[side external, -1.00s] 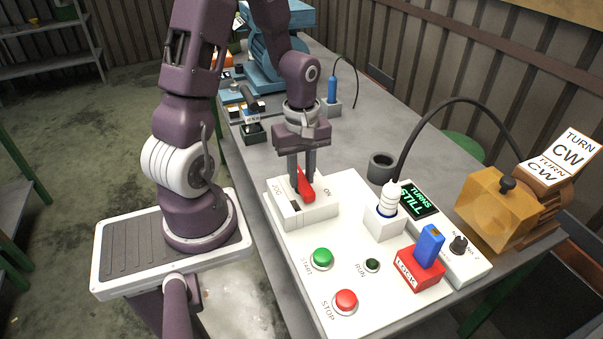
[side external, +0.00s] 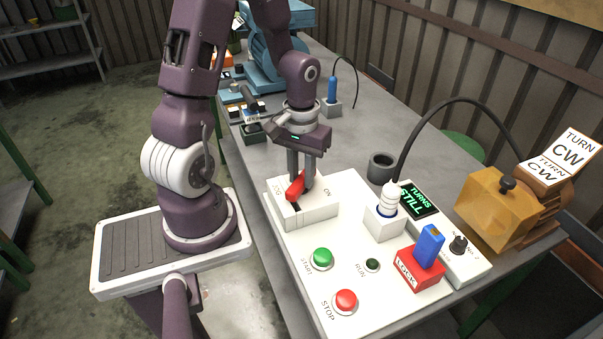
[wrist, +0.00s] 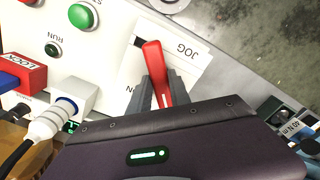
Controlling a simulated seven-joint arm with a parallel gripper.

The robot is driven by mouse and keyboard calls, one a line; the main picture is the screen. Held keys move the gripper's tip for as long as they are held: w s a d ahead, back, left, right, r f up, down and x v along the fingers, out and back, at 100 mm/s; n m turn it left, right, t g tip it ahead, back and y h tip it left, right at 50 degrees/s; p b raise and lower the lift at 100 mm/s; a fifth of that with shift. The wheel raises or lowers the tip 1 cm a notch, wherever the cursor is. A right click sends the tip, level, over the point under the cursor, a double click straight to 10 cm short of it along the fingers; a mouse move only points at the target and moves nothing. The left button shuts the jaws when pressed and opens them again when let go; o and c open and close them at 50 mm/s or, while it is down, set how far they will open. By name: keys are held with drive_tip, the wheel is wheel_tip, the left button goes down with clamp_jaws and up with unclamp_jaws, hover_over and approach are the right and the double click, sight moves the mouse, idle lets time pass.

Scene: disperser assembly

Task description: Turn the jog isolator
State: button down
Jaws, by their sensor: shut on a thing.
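The jog isolator (side external: 314,209) is a white box with a red handle (side external: 295,187) at the back left of the white panel. The word ON shows on its right side; the lettering on its left side is hard to read in the side view. In the wrist view, JOG is legible on the box (wrist: 196,62). My gripper (side external: 300,181) points down over the box, shut on the red handle. In the wrist view, the gripper fingers (wrist: 163,92) stand on both sides of the handle, whose far end (wrist: 152,52) sticks out between them.
The panel (side external: 290,255) also carries a green START button (side external: 321,259), a red STOP button (side external: 345,301), a dark RUN lamp (side external: 372,265), a white plug (side external: 388,199) and a red LOCK block (side external: 418,269) with a blue key. A display (side external: 415,200) reads "TURNS STILL".

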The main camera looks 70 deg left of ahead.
sight(301, 178)
drive_tip(key=m, duration=0.4)
drive_tip(key=shift+m, duration=2.1)
drive_tip(key=c, duration=1.2)
unclamp_jaws()
drive_tip(key=shift+r, duration=0.1)
wheel_tip(301, 178, up, 7)
drive_tip(key=shift+f, duration=0.1)
